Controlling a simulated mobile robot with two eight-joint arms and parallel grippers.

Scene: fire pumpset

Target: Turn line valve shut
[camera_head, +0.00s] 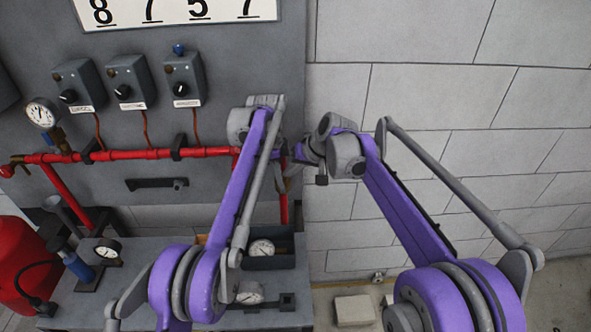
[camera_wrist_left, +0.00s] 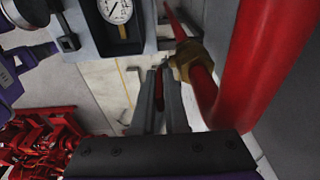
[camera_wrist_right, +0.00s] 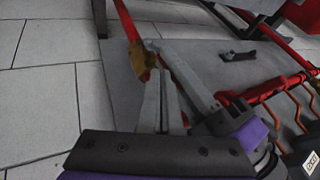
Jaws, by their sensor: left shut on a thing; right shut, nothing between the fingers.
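The line valve shows in the left wrist view as a brass body (camera_wrist_left: 186,58) on a red pipe, with a dark red lever (camera_wrist_left: 159,92) beside it. My left gripper (camera_wrist_left: 163,78) is shut on that lever. In the right wrist view the brass valve body (camera_wrist_right: 142,62) sits on a red pipe. My right gripper (camera_wrist_right: 158,78) is shut and empty, its tips just below the valve body. My left gripper's grey finger (camera_wrist_right: 188,78) reaches in beside it from the right. In the head view my arms hide the valve and both gripper tips.
A horizontal red pipe (camera_head: 130,154) runs along the grey panel, below several control boxes (camera_head: 130,82) and a round gauge (camera_head: 41,113). A bench below holds gauges (camera_head: 261,248). A red cylinder (camera_head: 22,262) stands at left. Pale block wall (camera_head: 440,95) lies to the right.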

